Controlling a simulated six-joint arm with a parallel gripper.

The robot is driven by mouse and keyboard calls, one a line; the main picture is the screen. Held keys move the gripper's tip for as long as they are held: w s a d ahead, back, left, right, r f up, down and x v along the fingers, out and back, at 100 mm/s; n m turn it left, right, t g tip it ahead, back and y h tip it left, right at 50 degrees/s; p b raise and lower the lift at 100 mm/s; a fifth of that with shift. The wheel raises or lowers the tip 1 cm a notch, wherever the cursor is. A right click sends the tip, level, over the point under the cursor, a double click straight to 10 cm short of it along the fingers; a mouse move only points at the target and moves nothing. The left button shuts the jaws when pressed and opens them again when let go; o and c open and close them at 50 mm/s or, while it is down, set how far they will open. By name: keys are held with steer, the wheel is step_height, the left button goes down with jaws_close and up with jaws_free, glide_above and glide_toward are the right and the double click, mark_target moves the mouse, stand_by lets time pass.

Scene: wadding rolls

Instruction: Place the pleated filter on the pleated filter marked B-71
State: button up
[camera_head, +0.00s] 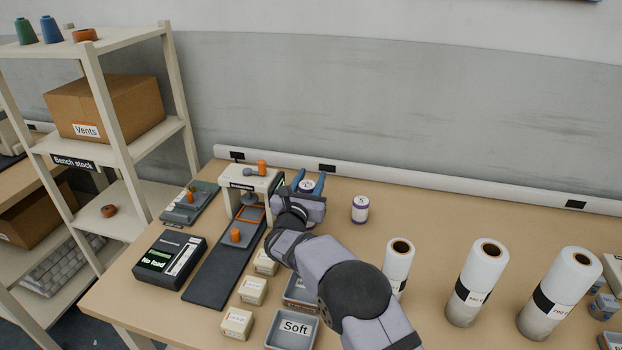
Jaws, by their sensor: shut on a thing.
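My gripper (309,184), with blue fingers, is over the back of the bench, left of centre. It is shut on a small white thing (307,186) with a dark mark, mostly hidden by the fingers and wrist. A white cylinder (360,209) with purple ends and a dark mark stands upright to its right, apart from the gripper. Three cream blocks with small labels stand in a row in front: a far one (265,263), a middle one (252,291) and a near one (237,323). Their labels are too small to read, and I cannot tell which thing is marked B-71.
A small white stand (249,180) over a dark track (212,279) is left of my gripper. A scale (170,262) reads "No load". A grey tray (291,334) says "Soft". Tall white rolls (476,280) stand at right. The back right bench is clear.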

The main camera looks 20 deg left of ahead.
steer(key=shift+f, duration=0.1)
steer(key=o, duration=1)
steer(key=shift+o, duration=0.2)
steer(key=shift+r, duration=0.25)
steer(key=b, duration=0.2)
glide_toward(305, 192)
steer(key=w, duration=0.4)
steer(key=shift+w, duration=0.15)
